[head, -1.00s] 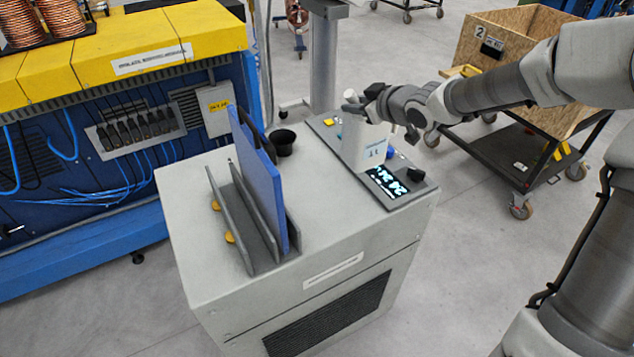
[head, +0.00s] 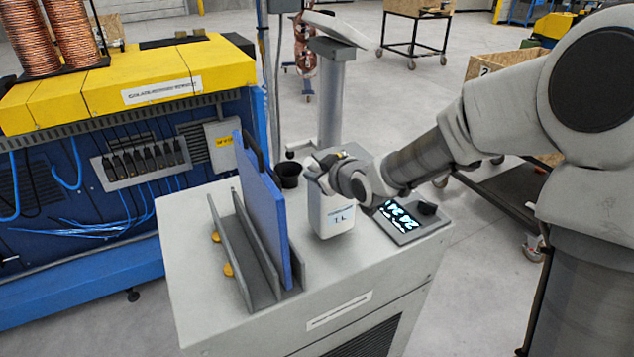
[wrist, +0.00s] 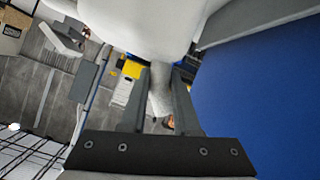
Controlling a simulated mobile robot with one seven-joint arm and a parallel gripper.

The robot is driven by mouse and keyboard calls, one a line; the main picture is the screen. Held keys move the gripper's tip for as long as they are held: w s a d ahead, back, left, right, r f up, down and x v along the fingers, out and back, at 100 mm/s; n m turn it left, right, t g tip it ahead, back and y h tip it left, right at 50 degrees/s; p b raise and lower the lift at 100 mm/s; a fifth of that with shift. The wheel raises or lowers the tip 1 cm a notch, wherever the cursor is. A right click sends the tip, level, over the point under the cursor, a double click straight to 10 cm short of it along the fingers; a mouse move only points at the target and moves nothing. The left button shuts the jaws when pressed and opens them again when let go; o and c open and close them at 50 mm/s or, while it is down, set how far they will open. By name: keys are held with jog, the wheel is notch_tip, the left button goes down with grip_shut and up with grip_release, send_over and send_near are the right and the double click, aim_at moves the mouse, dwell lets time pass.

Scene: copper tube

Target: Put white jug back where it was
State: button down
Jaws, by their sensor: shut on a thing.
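The white jug (head: 330,216), with a small printed label, is upright on or just above the grey cabinet top, between the blue panel and the scale with the lit display; I cannot tell if its base touches. My gripper (head: 326,165) is at the jug's upper part, shut on it. In the wrist view the jug's white body (wrist: 150,28) fills the top, and my gripper's two fingers (wrist: 158,92) close on its pale handle. The scale (head: 408,220) stands right of the jug, its plate partly hidden by my arm.
A blue panel (head: 262,205) stands in a grey slotted rack (head: 238,258) just left of the jug. A black cup (head: 289,173) is behind them. The cabinet's front right top is clear.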

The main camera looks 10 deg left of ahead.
jog(key=shift+f, duration=1.2)
jog(key=shift+f+b, duration=0.1)
jog(key=shift+b, duration=0.25)
jog(key=c, duration=0.6)
grip_release()
jog(key=shift+c, duration=0.2)
jog(key=shift+r+p, duration=0.3)
jog(key=shift+p, duration=0.15)
jog(key=p+v, duration=0.2)
jog(key=v, duration=1)
jog(key=shift+p, duration=0.35)
